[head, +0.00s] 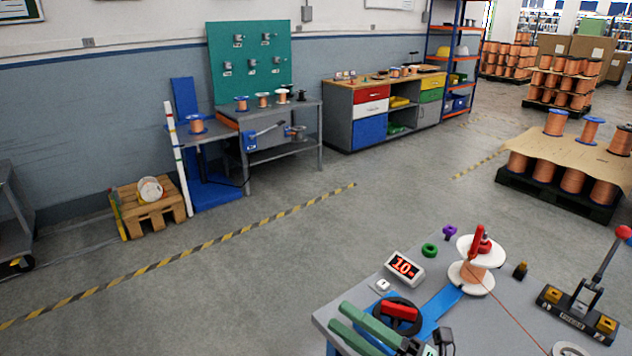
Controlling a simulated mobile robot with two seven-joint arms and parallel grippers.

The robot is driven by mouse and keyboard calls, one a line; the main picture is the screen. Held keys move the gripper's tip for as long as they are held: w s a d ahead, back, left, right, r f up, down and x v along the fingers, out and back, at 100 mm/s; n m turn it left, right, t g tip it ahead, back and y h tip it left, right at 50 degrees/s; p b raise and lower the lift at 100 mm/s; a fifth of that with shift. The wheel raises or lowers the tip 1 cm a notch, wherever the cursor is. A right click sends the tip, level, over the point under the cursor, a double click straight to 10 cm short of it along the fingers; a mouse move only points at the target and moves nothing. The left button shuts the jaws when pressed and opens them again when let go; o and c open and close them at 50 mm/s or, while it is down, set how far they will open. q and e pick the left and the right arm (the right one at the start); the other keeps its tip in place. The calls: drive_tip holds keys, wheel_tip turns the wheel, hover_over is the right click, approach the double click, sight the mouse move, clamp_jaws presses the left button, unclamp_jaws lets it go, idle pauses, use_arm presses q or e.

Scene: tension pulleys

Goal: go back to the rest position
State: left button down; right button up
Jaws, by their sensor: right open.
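My right gripper (340,315) is at the bottom of the head view, over the near left corner of the grey workbench (398,252). A black disc with a red block (400,312) is just beyond the fingers. My left gripper is not in view.
A pallet of spools (560,150) stands behind. The floor left of the bench is clear.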

drive_tip(key=d+f+m+t+h+p, duration=0.1)
drive_tip(key=d+f+m+t+h, duration=0.1)
drive_tip(key=d+f+m+h, duration=0.6)
drive_tip(key=d+f+m+t+h, duration=0.1)
drive_tip(key=f+m+t+h, duration=0.2)
drive_tip(key=f+m+h, duration=0.55)
drive_tip(key=s+d+f+m+g, duration=0.2)
drive_tip(key=s+f+m+g, duration=0.5)
drive_tip(key=s+f+m, duration=0.3)
drive_tip(key=s+f, duration=0.3)
drive_tip(key=s, duration=0.1)
drive_tip(key=shift+s+d+m+p, duration=0.2)
drive_tip(key=shift+d+m+p, duration=0.1)
drive_tip(key=shift+m+p, duration=0.1)
drive_tip(key=shift+r, duration=0.1)
